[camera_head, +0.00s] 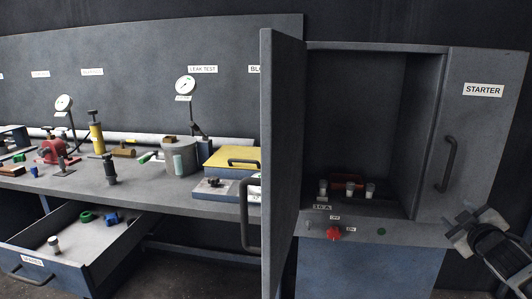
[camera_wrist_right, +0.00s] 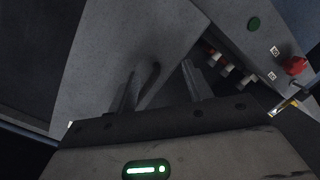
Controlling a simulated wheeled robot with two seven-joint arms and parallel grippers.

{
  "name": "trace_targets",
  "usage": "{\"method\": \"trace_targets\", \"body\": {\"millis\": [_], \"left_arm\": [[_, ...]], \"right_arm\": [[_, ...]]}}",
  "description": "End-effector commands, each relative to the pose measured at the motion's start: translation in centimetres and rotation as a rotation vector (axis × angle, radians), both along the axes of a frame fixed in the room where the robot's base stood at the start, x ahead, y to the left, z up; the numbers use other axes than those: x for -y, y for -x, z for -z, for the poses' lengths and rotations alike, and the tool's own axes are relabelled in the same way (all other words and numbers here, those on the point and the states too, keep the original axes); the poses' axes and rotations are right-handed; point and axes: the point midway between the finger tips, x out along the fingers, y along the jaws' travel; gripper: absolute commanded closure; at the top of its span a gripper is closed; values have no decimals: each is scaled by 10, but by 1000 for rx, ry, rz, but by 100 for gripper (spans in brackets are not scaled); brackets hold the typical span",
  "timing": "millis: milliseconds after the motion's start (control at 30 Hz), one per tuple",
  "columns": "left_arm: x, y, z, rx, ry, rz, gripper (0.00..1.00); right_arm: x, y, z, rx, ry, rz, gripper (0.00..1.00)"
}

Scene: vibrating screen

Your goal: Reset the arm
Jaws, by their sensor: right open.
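My right gripper (camera_head: 466,224) is at the right edge of the head view, in front of the starter cabinet's right side. It is open and I see nothing between its fingers. In the right wrist view its two fingers (camera_wrist_right: 160,88) stand apart, with a grey cabinet panel and its handle beyond them. The starter cabinet (camera_head: 484,130) stands open, with its door (camera_head: 283,150) swung out to the left. Inside are several small white-topped parts (camera_head: 350,188) and a red part behind them. A red knob (camera_head: 333,234) and a green button (camera_head: 381,231) are on its front panel. My left gripper is not in view.
A workbench (camera_head: 130,193) on the left holds gauges, a yellow-bodied pump (camera_head: 97,138), a grey pot (camera_head: 178,157) and a yellow-topped box (camera_head: 233,157). An open drawer (camera_head: 95,262) juts out below it. The open door sticks out between bench and cabinet.

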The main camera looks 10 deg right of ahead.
Motion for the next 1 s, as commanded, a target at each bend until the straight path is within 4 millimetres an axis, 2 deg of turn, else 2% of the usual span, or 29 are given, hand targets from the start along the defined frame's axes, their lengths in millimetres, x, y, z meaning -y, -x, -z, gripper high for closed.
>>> {"method": "trace_targets", "body": {"millis": [33, 167, 267, 367, 400, 500, 600, 700, 800, 900, 967, 1000], "left_arm": [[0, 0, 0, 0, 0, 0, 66], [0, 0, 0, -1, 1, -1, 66], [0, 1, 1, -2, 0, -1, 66], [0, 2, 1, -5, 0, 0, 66], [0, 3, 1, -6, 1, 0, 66], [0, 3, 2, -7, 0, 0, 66], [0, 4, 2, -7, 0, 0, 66], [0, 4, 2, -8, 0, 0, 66], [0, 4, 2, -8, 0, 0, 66], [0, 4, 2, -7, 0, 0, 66], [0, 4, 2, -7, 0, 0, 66], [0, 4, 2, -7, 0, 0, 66]], "right_arm": [[-17, 4, 25, -29, -25, -24, 50], [-58, 17, 73, -87, -86, -77, 50], [-97, 34, 115, -138, -150, -121, 50], [-144, 61, 160, -198, -235, -167, 50], [-165, 75, 177, -224, -275, -186, 50], [-220, 115, 215, -284, -387, -222, 50], [-274, 160, 241, -338, -510, -246, 50], [-321, 202, 255, -380, -631, -251, 50], [-356, 236, 258, -409, -732, -245, 50], [-378, 257, 257, -424, -801, -233, 50], [-385, 264, 256, -428, -825, -228, 64], [-388, 266, 255, -429, -833, -226, 64]]}}
